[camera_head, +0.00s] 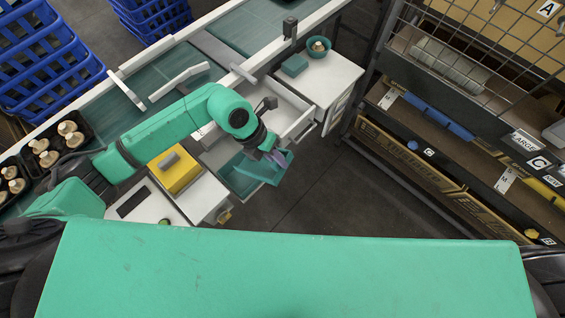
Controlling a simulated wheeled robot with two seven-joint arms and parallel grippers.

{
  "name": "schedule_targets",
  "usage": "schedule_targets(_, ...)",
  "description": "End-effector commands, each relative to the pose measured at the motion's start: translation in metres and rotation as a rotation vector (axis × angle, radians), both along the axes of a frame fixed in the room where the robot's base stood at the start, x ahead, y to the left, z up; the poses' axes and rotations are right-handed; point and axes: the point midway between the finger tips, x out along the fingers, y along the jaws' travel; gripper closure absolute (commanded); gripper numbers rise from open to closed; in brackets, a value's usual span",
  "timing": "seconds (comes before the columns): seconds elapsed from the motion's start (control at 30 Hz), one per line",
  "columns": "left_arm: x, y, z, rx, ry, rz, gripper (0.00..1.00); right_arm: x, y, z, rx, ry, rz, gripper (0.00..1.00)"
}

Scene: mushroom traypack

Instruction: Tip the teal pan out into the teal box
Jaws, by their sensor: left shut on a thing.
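My left gripper (274,156) points down at the middle of the view and is shut on the teal pan (268,172). The pan looks tilted. A darker teal surface (230,178), which appears to be the teal box, lies just below and left of it, partly hidden by the pan and my arm. I cannot tell whether the pan touches the box, or what is in either one. My right gripper is not in view.
A yellow box (172,172) stands on the white cabinet left of the pan. An open white drawer (290,118) is behind. A teal bowl (319,47) with a mushroom stands on the back cabinet beside a flat teal block (294,65). Shelving is right; mushroom trays (77,113) are left.

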Motion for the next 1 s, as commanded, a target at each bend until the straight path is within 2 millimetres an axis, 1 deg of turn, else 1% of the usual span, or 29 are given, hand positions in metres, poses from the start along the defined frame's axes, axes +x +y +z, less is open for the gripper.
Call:
schedule_targets(0.03, 0.002, 0.005, -0.005, -0.025, 0.016, 0.004, 1.0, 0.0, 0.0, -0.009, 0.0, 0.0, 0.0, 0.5)
schedule_targets(0.5, 0.016, 0.034, 0.006, -0.292, 0.134, 0.005, 1.0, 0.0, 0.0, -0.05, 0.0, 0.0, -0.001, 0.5)
schedule_targets(1.0, 0.031, 0.064, 0.016, -0.518, 0.24, 0.004, 1.0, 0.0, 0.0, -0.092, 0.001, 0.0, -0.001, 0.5)
